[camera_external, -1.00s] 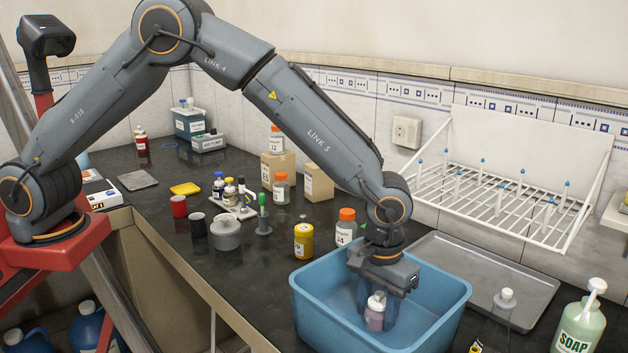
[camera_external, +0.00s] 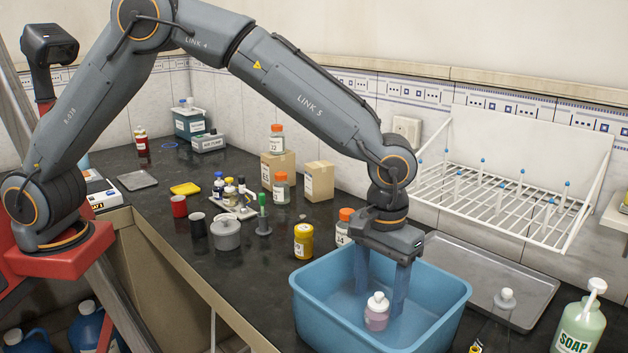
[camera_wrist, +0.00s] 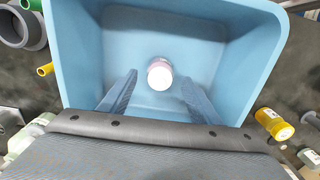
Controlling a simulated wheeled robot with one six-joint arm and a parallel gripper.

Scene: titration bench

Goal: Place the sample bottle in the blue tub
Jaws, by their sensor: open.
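The sample bottle (camera_external: 377,311), small with a pinkish body and white cap, stands upright inside the blue tub (camera_external: 325,305). In the wrist view the bottle (camera_wrist: 160,75) is seen from above, on the floor of the tub (camera_wrist: 75,60). My gripper (camera_external: 382,305) points down into the tub and is open. Its two blue fingers are spread wide, and the bottle is between and beyond them in the wrist view (camera_wrist: 157,90), apart from both.
A grey tray (camera_external: 485,280) lies right of the tub, with a soap bottle (camera_external: 578,325) near it. A yellow jar (camera_external: 303,241) and an orange-capped bottle (camera_external: 345,226) stand close behind the tub. A white drying rack (camera_external: 500,190) hangs on the wall.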

